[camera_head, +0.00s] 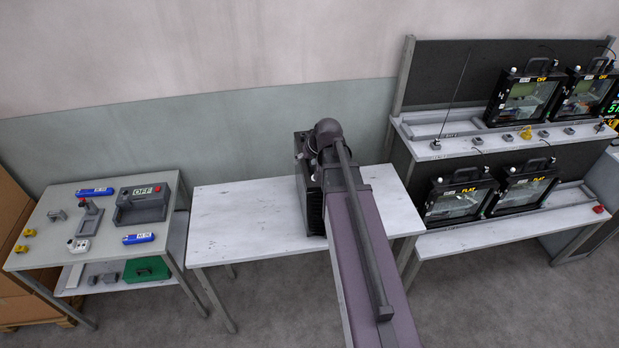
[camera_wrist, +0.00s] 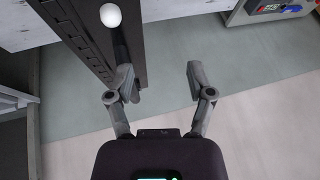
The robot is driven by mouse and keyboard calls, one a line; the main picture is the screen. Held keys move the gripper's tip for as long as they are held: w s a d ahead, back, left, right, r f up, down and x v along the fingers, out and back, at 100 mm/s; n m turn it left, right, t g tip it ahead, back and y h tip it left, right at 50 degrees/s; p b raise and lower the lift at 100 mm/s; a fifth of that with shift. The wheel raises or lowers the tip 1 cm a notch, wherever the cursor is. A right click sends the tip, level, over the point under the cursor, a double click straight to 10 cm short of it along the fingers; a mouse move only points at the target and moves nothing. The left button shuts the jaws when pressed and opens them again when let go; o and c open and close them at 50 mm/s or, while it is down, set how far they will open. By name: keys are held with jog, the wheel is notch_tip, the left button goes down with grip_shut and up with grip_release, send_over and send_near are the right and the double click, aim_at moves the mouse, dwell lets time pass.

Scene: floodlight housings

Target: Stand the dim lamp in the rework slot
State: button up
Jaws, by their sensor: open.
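A black ribbed housing (camera_head: 311,205) stands on the middle white table, partly hidden behind my arm. In the wrist view its slotted dark side (camera_wrist: 78,38) is at the upper left, beside a white round knob (camera_wrist: 110,16). My gripper (camera_wrist: 158,72) is open; its left finger overlaps a dark bar by the housing, and contact cannot be told. The right finger is over free space. Lamps marked OFF (camera_head: 524,100) stand on the right rack's upper shelf, and lamps marked FLAT (camera_head: 456,202) on its lower shelf. I cannot tell which place is the rework slot.
The left bench (camera_head: 60,205) holds blue tubes, yellow blocks, a grey fixture marked OFF (camera_head: 143,203) and small devices. A green case (camera_head: 147,268) lies on its lower shelf. The middle table's left part (camera_head: 240,225) is clear. Small grey and yellow items line the rack's upper ledge.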

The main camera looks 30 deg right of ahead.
jog(key=w+d+r+m+t+p, duration=0.1)
jog(key=w+d+r+t+p, duration=0.1)
jog(key=d+r, duration=0.5)
jog(key=shift+w+d+r+p, duration=0.3)
jog(key=shift+w+p, duration=0.2)
jog(key=shift+p, duration=0.75)
jog(key=shift+f, duration=0.1)
jog(key=shift+d+b+x, duration=0.2)
jog(key=shift+b+x, duration=3.25)
jog(key=shift+x, duration=0.85)
jog(key=b+x, duration=0.1)
jog(key=x, duration=0.1)
jog(key=b+x, duration=0.1)
jog(key=b, duration=0.1)
jog(key=shift+w+d+f, duration=0.1)
jog(key=shift+d+f, duration=0.1)
jog(key=shift+f, duration=0.25)
jog(key=shift+w+a+f+b, duration=0.1)
jog(key=shift+w+f+b, duration=0.4)
jog(key=shift+f+b, duration=0.1)
